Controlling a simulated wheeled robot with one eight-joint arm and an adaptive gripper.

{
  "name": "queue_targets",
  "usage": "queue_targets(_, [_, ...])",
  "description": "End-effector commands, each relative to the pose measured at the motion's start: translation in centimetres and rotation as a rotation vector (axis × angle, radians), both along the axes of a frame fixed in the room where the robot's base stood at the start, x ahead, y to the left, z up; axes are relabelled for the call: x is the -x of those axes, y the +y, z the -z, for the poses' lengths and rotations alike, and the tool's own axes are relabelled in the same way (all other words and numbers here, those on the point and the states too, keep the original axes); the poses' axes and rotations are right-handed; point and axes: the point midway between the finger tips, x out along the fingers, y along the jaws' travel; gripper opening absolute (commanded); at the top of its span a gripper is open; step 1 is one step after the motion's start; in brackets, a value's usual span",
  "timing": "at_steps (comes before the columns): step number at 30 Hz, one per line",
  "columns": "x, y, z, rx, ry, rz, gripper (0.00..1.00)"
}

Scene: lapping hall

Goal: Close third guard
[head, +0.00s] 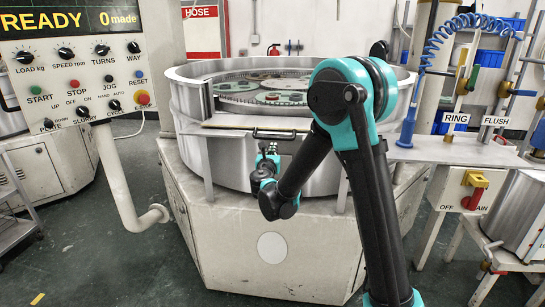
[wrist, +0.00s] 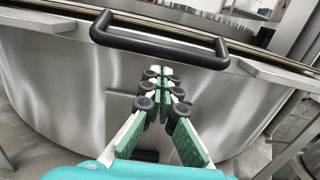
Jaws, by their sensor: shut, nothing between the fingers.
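The round steel guard wall (head: 190,112) rings the lapping machine. Its front section, a curved steel panel (head: 232,160), has its top edge lower than the wall beside it, leaving a gap above. A black bar handle (head: 275,134) sits at the top of this panel; it also shows in the wrist view (wrist: 160,44). My gripper (head: 268,149) is just below the handle in front of the panel. In the wrist view its green-padded fingers (wrist: 165,72) are together and empty, pointing towards the handle. I cannot tell whether the tips touch it. Which guard is the third is not marked.
Toothed discs (head: 270,98) lie on the plate inside the guard. A control panel (head: 75,60) reading READY hangs at the left.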

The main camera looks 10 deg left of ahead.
Motion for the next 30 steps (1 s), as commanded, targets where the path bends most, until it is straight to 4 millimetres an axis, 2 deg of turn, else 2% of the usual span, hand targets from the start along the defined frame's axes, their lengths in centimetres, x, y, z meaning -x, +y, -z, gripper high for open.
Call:
queue_targets(19, [0.0, 0.0, -1.0, -0.003, 0.017, 0.000, 0.00])
queue_targets(26, [0.3, -0.1, -2.8, -0.004, 0.088, -0.001, 0.00])
queue_targets(30, [0.4, -0.1, -4.7, -0.006, 0.160, 0.000, 0.00])
